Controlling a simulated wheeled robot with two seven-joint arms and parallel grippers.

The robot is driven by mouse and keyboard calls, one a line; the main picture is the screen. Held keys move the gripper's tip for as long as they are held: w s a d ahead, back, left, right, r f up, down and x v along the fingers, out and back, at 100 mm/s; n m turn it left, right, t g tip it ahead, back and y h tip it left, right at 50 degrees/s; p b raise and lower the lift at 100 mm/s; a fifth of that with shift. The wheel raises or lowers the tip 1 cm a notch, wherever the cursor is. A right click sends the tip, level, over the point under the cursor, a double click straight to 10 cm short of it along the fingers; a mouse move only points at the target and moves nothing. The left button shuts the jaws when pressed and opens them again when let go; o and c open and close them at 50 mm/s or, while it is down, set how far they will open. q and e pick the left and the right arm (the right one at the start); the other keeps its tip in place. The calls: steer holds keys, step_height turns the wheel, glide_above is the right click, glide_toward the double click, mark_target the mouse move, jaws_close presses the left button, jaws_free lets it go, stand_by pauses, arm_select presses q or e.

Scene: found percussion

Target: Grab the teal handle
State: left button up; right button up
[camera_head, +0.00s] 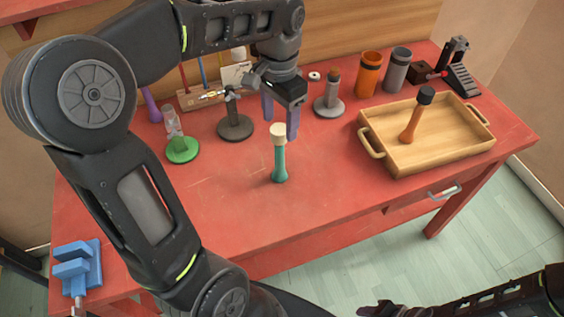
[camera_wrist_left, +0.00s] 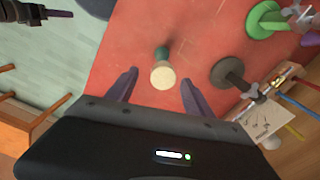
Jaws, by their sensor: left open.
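The teal handle (camera_head: 280,164) stands upright on the red table, with a cream cylindrical head (camera_head: 278,134) on top. My left gripper (camera_head: 280,128) is open and empty, its fingers pointing down, above and behind the handle in the head view. In the left wrist view the cream head (camera_wrist_left: 162,77) shows between and beyond the two fingertips, with a bit of teal (camera_wrist_left: 161,53) behind it. The fingers do not touch it. My right arm shows at the lower right of the head view; its gripper (camera_head: 378,309) is cut off by the bottom edge.
A wooden tray (camera_head: 375,154) with an orange-handled mallet (camera_head: 411,121) stands at the right. A dark stand (camera_head: 235,128), a green-based stand (camera_head: 182,150) and a grey stand (camera_head: 329,107) are near the gripper. A blue vise (camera_head: 76,268) sits at the front left. The table around the handle is clear.

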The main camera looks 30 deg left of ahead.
mark_target(279, 141)
arm_select(q)
steer(key=shift+f, duration=1.35)
steer(key=f, duration=0.1)
steer(key=f+p, duration=0.1)
steer(key=f, duration=0.3)
steer(key=shift+w+a+f+p, duration=0.1)
steer(key=shift+w+a+p, duration=0.15)
steer(key=shift+p, duration=0.05)
steer(key=shift+c, duration=0.5)
jaws_close()
